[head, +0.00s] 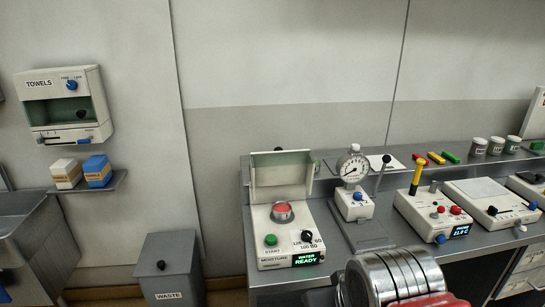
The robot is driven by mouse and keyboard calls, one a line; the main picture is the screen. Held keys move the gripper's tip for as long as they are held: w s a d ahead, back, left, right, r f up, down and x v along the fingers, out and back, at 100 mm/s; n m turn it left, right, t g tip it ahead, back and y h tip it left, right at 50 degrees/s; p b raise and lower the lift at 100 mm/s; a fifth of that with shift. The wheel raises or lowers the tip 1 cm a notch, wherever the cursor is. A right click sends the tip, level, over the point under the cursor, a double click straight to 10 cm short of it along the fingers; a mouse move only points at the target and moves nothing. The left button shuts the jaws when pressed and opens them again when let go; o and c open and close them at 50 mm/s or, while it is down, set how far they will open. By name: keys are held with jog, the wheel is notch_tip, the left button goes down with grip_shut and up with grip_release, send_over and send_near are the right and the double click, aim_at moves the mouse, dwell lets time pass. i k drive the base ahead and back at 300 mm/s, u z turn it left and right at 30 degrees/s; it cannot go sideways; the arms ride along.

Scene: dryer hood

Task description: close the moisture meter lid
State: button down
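The moisture meter (276,248) is a white box at the front left of the grey bench. Its lid (281,172) is open and stands upright at the back of the box, with a small black knob at its top edge. A red round part in a grey dish (283,211) sits uncovered on the box. On its front are a green button (271,240), a black knob (307,236) and a lit green display reading READY. A ribbed metal part of my arm shows at the bottom, right of the meter and apart from it. My gripper's fingers are not visible.
A dial gauge stand (354,183) stands right of the meter. Further right is a white device with a yellow handle (417,178), then a flat white device (481,196). A back shelf holds jars and coloured blocks. A grey waste bin (172,270) stands left of the bench.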

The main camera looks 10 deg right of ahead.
aim_at(280, 171)
jog(key=k, duration=0.75)
jog(key=u, duration=0.35)
jog(key=i, duration=0.45)
jog(key=u, duration=0.8)
jog(key=i, duration=0.6)
jog(key=u, duration=0.45)
jog(key=i, duration=1.2)
jog(key=z, duration=0.25)
